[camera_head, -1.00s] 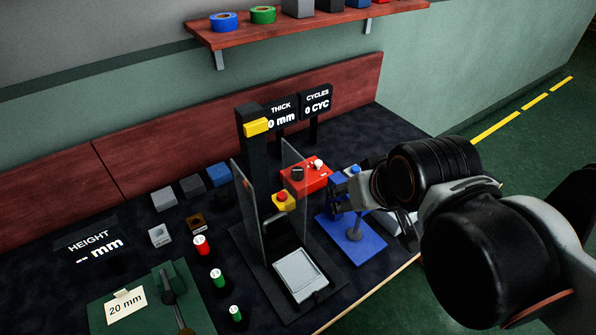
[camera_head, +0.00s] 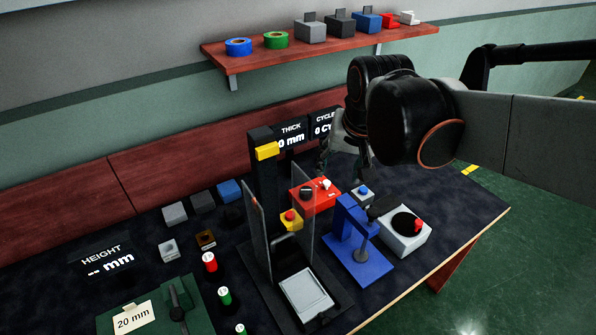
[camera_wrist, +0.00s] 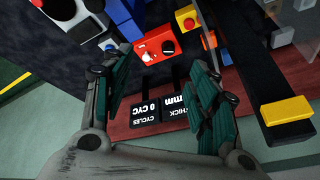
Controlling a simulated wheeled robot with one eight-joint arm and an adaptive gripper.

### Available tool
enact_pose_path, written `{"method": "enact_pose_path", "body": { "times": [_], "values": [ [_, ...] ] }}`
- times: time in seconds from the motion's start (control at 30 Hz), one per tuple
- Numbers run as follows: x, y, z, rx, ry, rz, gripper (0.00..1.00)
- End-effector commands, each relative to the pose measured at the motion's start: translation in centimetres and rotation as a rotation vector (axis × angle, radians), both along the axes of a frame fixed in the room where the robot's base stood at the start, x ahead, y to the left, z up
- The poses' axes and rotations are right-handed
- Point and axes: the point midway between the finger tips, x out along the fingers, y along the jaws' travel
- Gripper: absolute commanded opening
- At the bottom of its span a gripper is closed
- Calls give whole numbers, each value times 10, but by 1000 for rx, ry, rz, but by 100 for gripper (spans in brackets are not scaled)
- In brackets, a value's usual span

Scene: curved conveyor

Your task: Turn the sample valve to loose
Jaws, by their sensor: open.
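No part is labelled as the sample valve, so I cannot tell for certain which it is. A red control box (camera_head: 315,195) with a black round knob (camera_head: 306,191) and a white-topped switch stands behind the blue stand. The red box also shows in the wrist view (camera_wrist: 158,40), ahead of and between my fingers. To the right, a grey-white box (camera_head: 402,238) carries a black disc (camera_head: 407,223) with a red handle (camera_head: 418,225). My gripper (camera_head: 340,148) is open and empty, above and behind the red box; in the wrist view its fingers (camera_wrist: 155,75) are spread apart.
A blue stand (camera_head: 362,262) and a small box with a blue button (camera_head: 364,192) are near the red box. A press with clear panels (camera_head: 305,290) and a yellow block (camera_head: 267,151) stands left. The CYCLES sign (camera_head: 325,127) is close behind my gripper. A shelf (camera_head: 320,55) runs above.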

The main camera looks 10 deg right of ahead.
Motion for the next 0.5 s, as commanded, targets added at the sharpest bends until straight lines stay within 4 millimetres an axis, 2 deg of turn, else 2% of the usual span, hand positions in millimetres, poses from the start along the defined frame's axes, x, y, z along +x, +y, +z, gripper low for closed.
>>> {"method": "enact_pose_path", "body": {
  "times": [0.03, 0.27, 0.5],
  "values": [
    [14, 1, 2, 9, 17, -23, 54],
    [69, 6, -8, 56, 109, -154, 54],
    [126, 12, -37, 93, 207, -302, 54]
  ]
}}
